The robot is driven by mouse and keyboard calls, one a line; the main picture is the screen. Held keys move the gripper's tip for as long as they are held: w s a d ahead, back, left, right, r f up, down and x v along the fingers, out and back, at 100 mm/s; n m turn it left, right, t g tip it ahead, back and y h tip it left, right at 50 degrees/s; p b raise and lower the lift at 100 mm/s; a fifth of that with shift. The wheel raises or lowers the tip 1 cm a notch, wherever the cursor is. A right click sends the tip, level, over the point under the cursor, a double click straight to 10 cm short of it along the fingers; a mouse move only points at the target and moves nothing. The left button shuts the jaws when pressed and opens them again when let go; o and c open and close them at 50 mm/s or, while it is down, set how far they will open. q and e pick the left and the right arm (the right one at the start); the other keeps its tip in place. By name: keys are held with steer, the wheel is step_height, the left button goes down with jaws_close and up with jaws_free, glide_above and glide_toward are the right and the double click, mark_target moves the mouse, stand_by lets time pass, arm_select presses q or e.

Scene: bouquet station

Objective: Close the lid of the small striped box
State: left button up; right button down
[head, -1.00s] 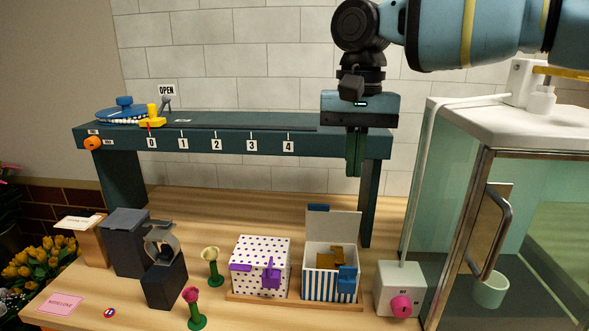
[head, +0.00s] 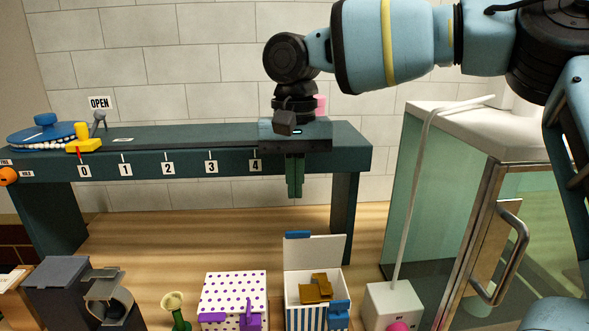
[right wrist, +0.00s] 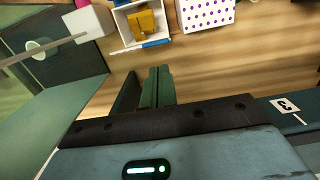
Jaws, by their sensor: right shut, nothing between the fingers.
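The small striped box (head: 303,319) stands on the table, white with blue stripes. Its white lid (head: 320,251) is up at the back, with a blue tab (head: 297,235) on its top edge. A blue clasp (head: 339,315) is on the front, and an ochre-brown thing (head: 322,281) lies inside. The open box also shows in the right wrist view (right wrist: 124,23), beyond the fingertips. My right gripper (head: 295,196) points down, shut and empty, above and behind the lid. Its fingers also show in the right wrist view (right wrist: 158,72). My left gripper is not in view.
A purple-dotted box (head: 232,290) stands left of the striped box. A white unit with a pink knob (head: 390,302) and a glass cabinet (head: 455,215) are on the right. A dark bench with numbers (head: 190,165) spans the back. The wood behind the boxes is clear.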

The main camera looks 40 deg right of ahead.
step_height(320, 180, down, 6)
steer(key=shift+s+a+r, duration=0.1)
steer(key=shift+s, duration=0.05)
stand_by(0.6)
